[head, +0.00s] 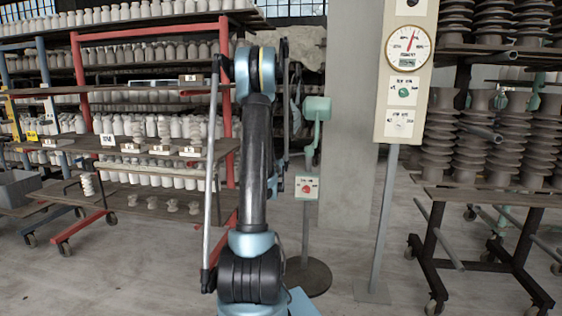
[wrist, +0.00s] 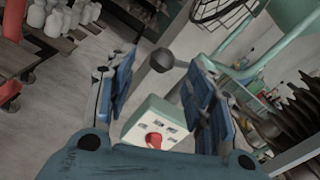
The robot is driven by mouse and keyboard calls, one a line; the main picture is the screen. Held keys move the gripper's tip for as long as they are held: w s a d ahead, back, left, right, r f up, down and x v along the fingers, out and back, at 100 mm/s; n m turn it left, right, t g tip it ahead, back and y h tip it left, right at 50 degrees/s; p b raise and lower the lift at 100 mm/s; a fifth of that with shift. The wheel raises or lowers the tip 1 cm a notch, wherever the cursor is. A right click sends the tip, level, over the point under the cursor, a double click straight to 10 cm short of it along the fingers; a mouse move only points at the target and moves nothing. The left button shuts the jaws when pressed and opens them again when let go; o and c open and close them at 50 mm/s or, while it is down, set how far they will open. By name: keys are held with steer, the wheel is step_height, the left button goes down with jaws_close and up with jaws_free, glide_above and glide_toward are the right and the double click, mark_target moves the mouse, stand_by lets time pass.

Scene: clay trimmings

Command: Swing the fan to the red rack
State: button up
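The fan is a green pedestal fan; its head (head: 316,108) shows edge-on behind my arm in the head view. Its pole carries a pale control box (head: 307,187) with a red knob, above a dark round base (head: 305,278). In the wrist view the fan's wire cage (wrist: 225,10) is at the top, and the control box (wrist: 155,122) is low between my fingers. A grey ball (wrist: 161,60) on a rod appears between the fingertips of my gripper (wrist: 162,68). My gripper is open; contact cannot be told. The red rack (head: 77,65) stands left, holding white ceramics.
A gauge post (head: 385,215) stands right of the fan, before a concrete pillar (head: 350,150). A dark rack (head: 480,200) of stacked insulators is at the right. Another wheeled rack with a grey bin (head: 18,188) is far left. Open floor lies in front.

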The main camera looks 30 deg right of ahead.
steer(key=shift+v, duration=2.05)
